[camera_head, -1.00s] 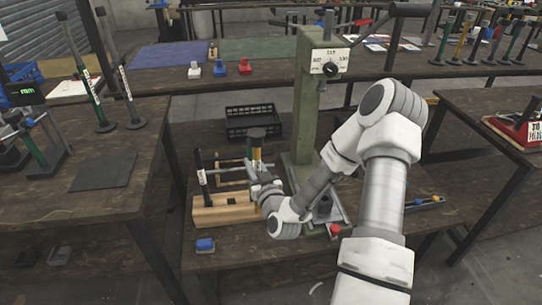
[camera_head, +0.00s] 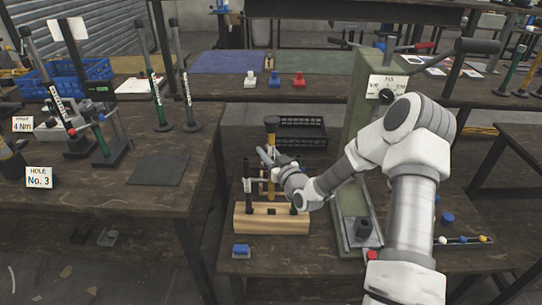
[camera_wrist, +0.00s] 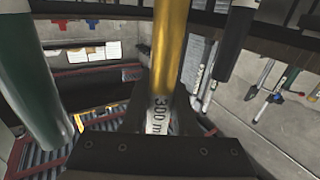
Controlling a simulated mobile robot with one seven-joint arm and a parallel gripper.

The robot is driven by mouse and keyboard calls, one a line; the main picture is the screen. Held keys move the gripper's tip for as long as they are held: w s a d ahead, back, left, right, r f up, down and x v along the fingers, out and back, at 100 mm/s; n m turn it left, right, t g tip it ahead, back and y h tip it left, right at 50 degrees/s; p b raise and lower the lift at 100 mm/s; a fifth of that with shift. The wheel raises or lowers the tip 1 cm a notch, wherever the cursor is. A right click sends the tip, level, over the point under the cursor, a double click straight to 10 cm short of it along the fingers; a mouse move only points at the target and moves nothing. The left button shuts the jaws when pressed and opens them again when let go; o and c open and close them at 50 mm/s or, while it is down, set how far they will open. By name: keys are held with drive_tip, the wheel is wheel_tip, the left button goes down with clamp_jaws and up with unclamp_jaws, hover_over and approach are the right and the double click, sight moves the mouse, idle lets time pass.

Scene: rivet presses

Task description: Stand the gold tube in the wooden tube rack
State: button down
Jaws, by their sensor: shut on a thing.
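The gold tube (camera_head: 271,148) is upright with a wider dark cap on top. My gripper (camera_head: 270,165) is shut on it, and the tube fills the middle of the wrist view (camera_wrist: 171,45), with a white label reading "300 m" between the fingers (camera_wrist: 155,115). The wooden tube rack (camera_head: 271,224) is a pale block on the low bench. The tube's lower end shows just above the rack's top edge, over its middle. I cannot tell whether it is over the rack or behind it. A black tube (camera_head: 248,178) stands at the rack's left end.
A blue block (camera_head: 241,251) lies in front of the rack. A black crate (camera_head: 300,133) is behind. A dark green tube (camera_wrist: 35,85) fills the wrist view's left.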

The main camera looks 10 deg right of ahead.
drive_tip(key=shift+b, duration=0.35)
wheel_tip(320, 180, down, 6)
drive_tip(key=b, duration=0.5)
drive_tip(key=shift+r, duration=0.1)
drive_tip(key=shift+b, duration=1)
idle(1.6)
drive_tip(key=shift+f+b, duration=1.4)
drive_tip(key=shift+f, duration=0.15)
drive_tip(key=shift+f+b, duration=1.3)
drive_tip(key=shift+f, duration=1.45)
drive_tip(key=c, duration=0.6)
unclamp_jaws()
